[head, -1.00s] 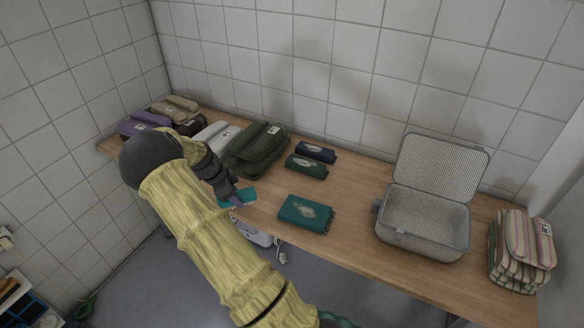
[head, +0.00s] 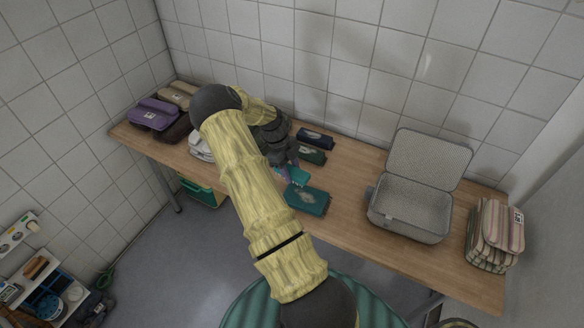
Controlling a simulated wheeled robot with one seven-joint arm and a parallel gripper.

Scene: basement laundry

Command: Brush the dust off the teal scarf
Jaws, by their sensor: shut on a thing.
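The teal scarf (head: 305,204) lies folded on the wooden table, with a fringe along its right end. A pale dusty patch shows on its top. My gripper (head: 291,167) is shut on a teal brush (head: 299,177) and holds it by the scarf's upper left edge. I cannot tell whether the brush touches the scarf. My arm hides part of the table left of the scarf.
Behind the scarf lie a folded green piece (head: 312,156) and a navy one (head: 316,141). An open grey case (head: 411,218) stands to the right, then striped folded textiles (head: 494,236). Purple folded cloth (head: 154,114) lies far left. The table (head: 345,205) is bare between scarf and case.

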